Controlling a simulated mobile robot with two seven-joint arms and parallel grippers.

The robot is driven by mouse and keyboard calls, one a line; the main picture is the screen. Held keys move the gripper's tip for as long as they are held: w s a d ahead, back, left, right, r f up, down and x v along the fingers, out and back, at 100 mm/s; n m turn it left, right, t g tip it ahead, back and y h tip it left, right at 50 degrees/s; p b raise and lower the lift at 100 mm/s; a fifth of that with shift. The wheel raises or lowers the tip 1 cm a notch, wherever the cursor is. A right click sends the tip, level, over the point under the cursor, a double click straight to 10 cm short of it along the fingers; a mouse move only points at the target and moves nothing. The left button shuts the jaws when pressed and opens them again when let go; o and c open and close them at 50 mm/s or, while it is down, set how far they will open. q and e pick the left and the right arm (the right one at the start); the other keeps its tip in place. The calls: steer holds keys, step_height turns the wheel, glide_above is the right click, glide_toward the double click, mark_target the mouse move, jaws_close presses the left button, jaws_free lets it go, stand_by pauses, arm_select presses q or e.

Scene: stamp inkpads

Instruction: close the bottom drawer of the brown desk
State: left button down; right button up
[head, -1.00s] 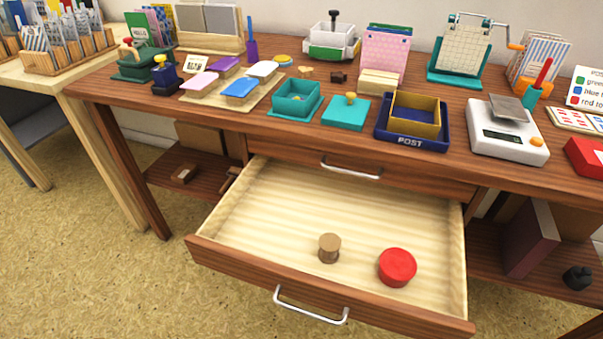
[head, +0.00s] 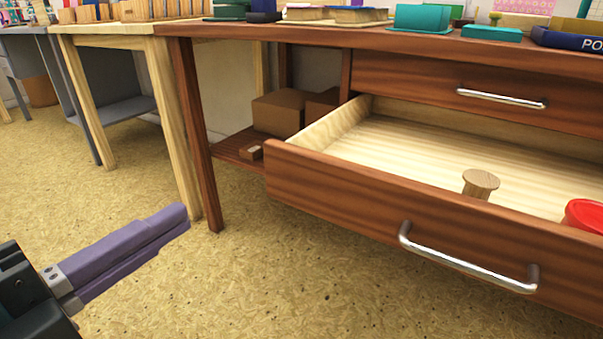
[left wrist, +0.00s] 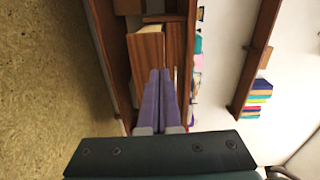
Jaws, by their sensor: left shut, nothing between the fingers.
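The brown desk (head: 190,130) stands at centre and right in the head view. Its bottom drawer (head: 345,200) is pulled out, with a silver bar handle (head: 465,265) on its front. A wooden spool-like piece (head: 480,184) and a red round object (head: 585,214) lie inside it. The top drawer (head: 420,80) above is shut. My left gripper (head: 183,214) has purple fingers, shut and empty, over the floor left of the drawer front and apart from it. The left wrist view shows the fingers (left wrist: 160,75) with a brown drawer front (left wrist: 146,62) beyond them, seen sideways. My right gripper is out of view.
Brown boxes (head: 285,112) stand on the low shelf (head: 228,146) left of the drawer. A pale wooden table (head: 160,85) stands further left. The desk top holds teal trays (head: 422,18) and other stationery. The floor (head: 260,270) before the drawer is clear.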

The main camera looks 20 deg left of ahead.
arm_select(q)
steer(key=b, duration=0.5)
glide_toward(279, 150)
steer(key=x, duration=0.5)
steer(key=shift+w+d+f, duration=0.1)
steer(key=shift+w+f, duration=0.1)
steer(key=shift+w+d+r+b, duration=0.1)
steer(key=shift+w+d+b, duration=0.2)
steer(key=shift+w, duration=0.4)
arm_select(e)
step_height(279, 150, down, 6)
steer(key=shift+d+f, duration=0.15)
arm_select(q)
steer(key=shift+w+a, duration=0.1)
